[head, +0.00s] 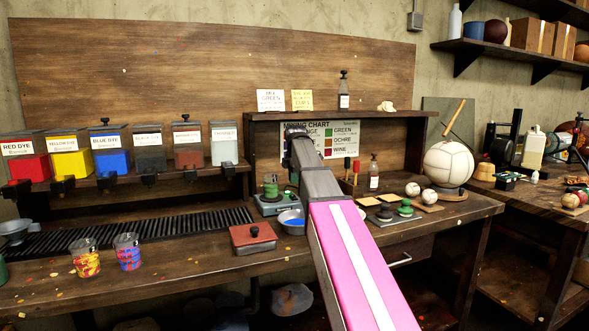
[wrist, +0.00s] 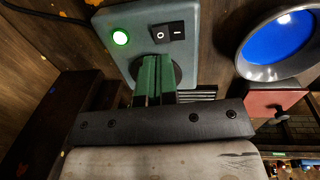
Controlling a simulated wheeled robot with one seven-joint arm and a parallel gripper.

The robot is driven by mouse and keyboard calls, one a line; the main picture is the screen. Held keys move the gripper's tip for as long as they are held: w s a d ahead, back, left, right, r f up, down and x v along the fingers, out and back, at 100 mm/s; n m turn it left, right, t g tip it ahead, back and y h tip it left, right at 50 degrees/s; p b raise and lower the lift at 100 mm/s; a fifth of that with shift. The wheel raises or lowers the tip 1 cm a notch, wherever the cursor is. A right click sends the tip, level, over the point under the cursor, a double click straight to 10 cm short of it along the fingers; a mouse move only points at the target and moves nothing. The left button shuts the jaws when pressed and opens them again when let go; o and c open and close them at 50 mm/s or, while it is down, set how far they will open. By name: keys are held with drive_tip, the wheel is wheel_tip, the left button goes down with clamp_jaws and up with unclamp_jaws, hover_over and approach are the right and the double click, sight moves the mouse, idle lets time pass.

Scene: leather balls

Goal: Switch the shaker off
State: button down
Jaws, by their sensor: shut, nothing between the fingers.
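The shaker (wrist: 110,45) is a grey-blue box on the bench. Its round lamp (wrist: 120,37) glows green. Beside the lamp is a black rocker switch (wrist: 167,32) marked O and I; I cannot tell which side is pressed. A dark round disc shows behind the fingers. In the head view the shaker (head: 268,207) stands left of my arm. My gripper (wrist: 157,62) is shut and empty, its narrow green fingers over the disc area, just below the switch in the wrist view. The fingertips appear apart from the switch. The head view does not show them clearly.
A grey bowl of blue dye (wrist: 275,45) stands right of the shaker, close by. A red lidded box (head: 253,238) is in front. Two dye-splashed jars (head: 128,252) stand further left. A spray bottle (head: 374,172) and white balls (head: 412,189) are to the right.

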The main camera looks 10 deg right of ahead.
sight(294, 197)
drive_tip(key=shift+w+a+f, duration=0.1)
drive_tip(key=shift+w+f, duration=0.05)
drive_tip(key=shift+f, duration=1.25)
drive_tip(key=shift+w+f, duration=0.15)
drive_tip(key=shift+f, duration=1.2)
drive_tip(key=shift+f, duration=0.2)
drive_tip(key=shift+s, duration=0.15)
drive_tip(key=shift+s+r, duration=0.1)
drive_tip(key=shift+s, duration=0.5)
drive_tip(key=shift+r, duration=0.15)
